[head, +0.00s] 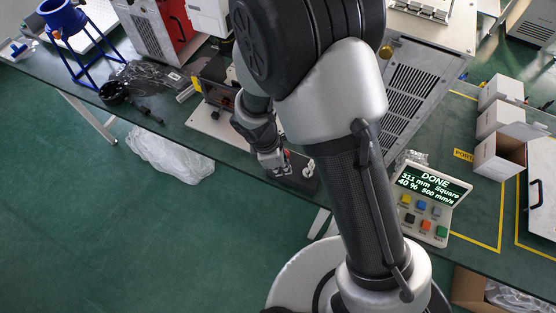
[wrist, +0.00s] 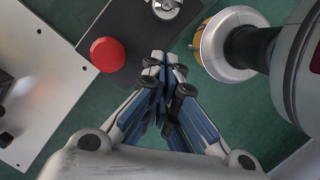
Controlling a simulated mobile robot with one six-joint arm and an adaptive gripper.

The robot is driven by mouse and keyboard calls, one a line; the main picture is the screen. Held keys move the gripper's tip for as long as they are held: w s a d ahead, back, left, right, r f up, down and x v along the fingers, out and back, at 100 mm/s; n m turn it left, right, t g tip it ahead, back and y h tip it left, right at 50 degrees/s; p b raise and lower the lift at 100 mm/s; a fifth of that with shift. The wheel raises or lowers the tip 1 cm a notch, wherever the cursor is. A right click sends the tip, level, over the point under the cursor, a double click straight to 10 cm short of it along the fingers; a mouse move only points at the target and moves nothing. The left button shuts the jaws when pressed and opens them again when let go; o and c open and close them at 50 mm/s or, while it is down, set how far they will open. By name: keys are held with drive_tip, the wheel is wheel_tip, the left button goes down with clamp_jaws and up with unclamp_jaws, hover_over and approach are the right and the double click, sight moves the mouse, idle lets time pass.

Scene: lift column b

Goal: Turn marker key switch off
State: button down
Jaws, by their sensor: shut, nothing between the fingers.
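A dark control box (wrist: 135,28) lies at the table's front edge and carries a red mushroom button (wrist: 107,55). A round silver part (wrist: 167,7), likely the key switch, sits on the box at the top edge of the wrist view, partly cut off. Its turned position cannot be told. In the head view the silver part (head: 309,166) shows small on the box, just right of my gripper (head: 277,168). My gripper, also in the wrist view (wrist: 164,62), is shut and empty. Its fingertips are over the box's near edge, between button and silver part in the picture, apart from both.
A control panel (head: 433,190) reads DONE, with several coloured buttons. A grey vented cabinet (head: 410,88), white boxes (head: 500,155), and a blue funnel stand (head: 65,25) stand on the green table.

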drive_tip(key=d, duration=0.1)
drive_tip(key=d+f, duration=0.1)
drive_tip(key=d, duration=0.1)
drive_tip(key=shift+w+d+f+b, duration=0.2)
drive_tip(key=shift+w+b, duration=0.1)
drive_tip(key=shift+b, duration=0.1)
drive_tip(key=shift+d+r, duration=0.1)
drive_tip(key=shift+d, duration=0.35)
drive_tip(key=shift+d, duration=0.1)
